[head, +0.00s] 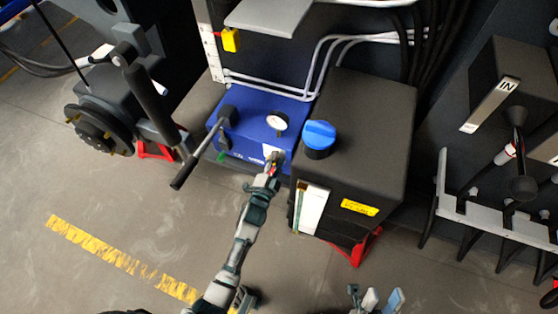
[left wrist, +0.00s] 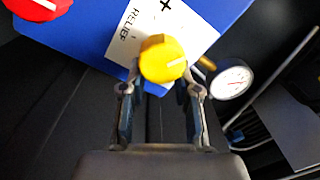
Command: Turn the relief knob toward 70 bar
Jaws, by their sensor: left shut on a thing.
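The relief knob (left wrist: 163,60) is yellow with a pale pointer line, on a white label reading "RELIEF" with a plus mark (left wrist: 165,8). My left gripper (left wrist: 161,88) has a finger on each side of the knob and is shut on it. In the head view my left gripper (head: 273,165) reaches the front of the blue unit (head: 255,109) and largely hides the knob. A round white pressure gauge (head: 277,121) sits on the blue unit; it also shows in the left wrist view (left wrist: 232,80), its reading too small to tell. My right gripper (head: 378,299) is low in the head view, open and empty.
A red knob (left wrist: 38,5) is at the wrist view's top left. A lever with a black grip (head: 195,160) stands left of the blue unit. A black tank (head: 352,150) with a blue cap (head: 319,135) is at its right. The floor in front is clear.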

